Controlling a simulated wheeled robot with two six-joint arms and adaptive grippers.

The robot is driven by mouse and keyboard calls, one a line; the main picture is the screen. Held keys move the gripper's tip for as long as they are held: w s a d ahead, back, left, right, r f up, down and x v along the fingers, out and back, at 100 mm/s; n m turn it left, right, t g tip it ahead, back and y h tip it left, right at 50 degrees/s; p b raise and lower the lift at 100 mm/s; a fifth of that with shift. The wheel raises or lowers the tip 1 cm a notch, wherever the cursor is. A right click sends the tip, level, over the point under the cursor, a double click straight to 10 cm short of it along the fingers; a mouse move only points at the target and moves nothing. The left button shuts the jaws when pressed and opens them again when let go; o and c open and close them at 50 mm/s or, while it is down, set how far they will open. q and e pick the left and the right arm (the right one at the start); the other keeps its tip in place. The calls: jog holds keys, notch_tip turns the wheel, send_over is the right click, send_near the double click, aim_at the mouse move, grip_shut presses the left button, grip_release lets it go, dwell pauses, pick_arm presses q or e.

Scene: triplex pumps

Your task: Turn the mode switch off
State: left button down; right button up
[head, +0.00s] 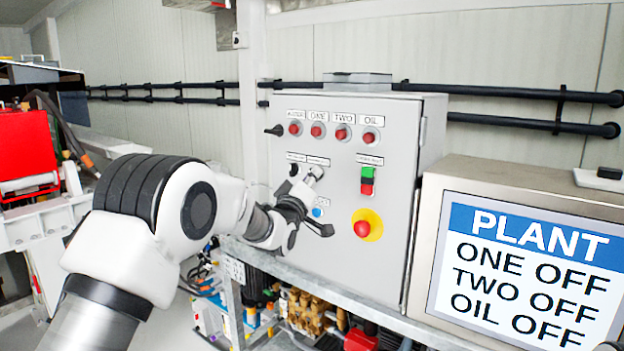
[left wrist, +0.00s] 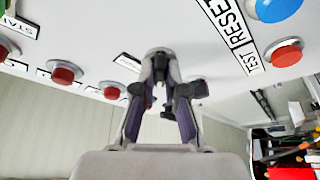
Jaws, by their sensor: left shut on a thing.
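The grey control cabinet (head: 345,250) stands in the middle of the head view. My left gripper (head: 300,207) is at the lower left of its front face. In the left wrist view the gripper's fingers (left wrist: 160,92) are closed together at the panel. They are shut on a small part, which looks to be the mode switch; the fingers hide most of it, and its setting cannot be read. A pale switch body (head: 314,173) shows just above the gripper, below small labels too blurred to read. My right gripper is not in view.
A red emergency button (head: 363,229) on a yellow ring and a green-and-red button pair (head: 367,181) sit right of the gripper. A blue button (head: 317,212) is close beside it. A screen (head: 530,262) at right reads PLANT, ONE OFF, TWO OFF, OIL OFF.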

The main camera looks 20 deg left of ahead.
pick_arm(q)
jog(key=shift+a+f+m+h+b, duration=0.1)
jog(key=shift+m+h+b, duration=0.85)
jog(key=shift+m+b, duration=0.75)
jog(key=shift+d+f+m+h+b, duration=0.1)
jog(key=shift+m+h+b, duration=0.95)
jog(key=shift+m, duration=1.2)
jog(key=shift+a+f+m+h+b, duration=0.1)
jog(key=shift+m+h+b, duration=0.8)
jog(key=shift+m+b, duration=0.8)
jog(key=shift+m, duration=0.55)
jog(key=c, duration=1.2)
grip_release()
jog(key=shift+r, duration=0.15)
jog(key=v, duration=1.2)
jog(key=shift+a, duration=0.15)
